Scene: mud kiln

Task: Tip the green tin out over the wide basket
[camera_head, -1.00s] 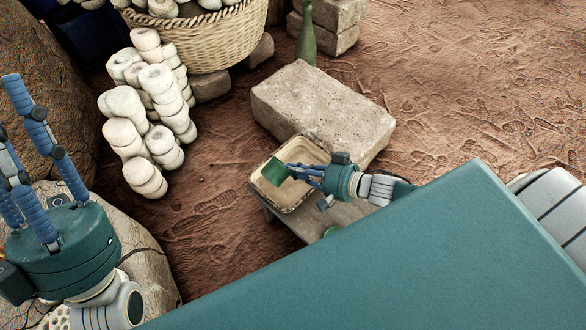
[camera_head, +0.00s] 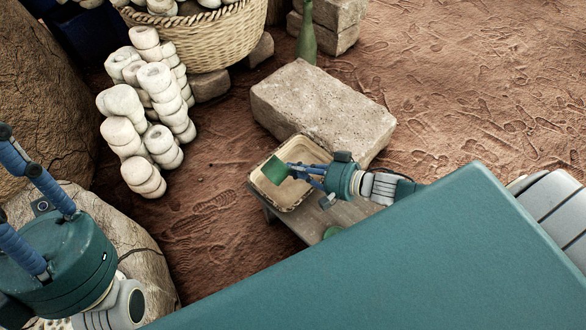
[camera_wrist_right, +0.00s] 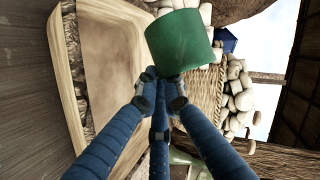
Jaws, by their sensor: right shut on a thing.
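The green tin (camera_head: 275,169) is in my right gripper (camera_head: 295,172), over the far left part of a shallow pale tray-like basket (camera_head: 291,207), which I take for the wide basket. The tin is tilted; its mouth and contents cannot be made out. In the right wrist view the tin (camera_wrist_right: 180,42) is beyond the blue fingers (camera_wrist_right: 160,92), with the shallow basket's rim (camera_wrist_right: 66,80) to the left. My left gripper (camera_head: 30,205) is at the left edge, away from both, its visible fingers apart and partly cut off.
The shallow basket stands on a low bench (camera_head: 345,215), beside a large pale block (camera_head: 322,108). Another green thing (camera_head: 332,232) is partly hidden on the bench. Stacked white pots (camera_head: 140,135), a tall woven basket (camera_head: 215,40) and a green bottle (camera_head: 306,40) stand behind.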

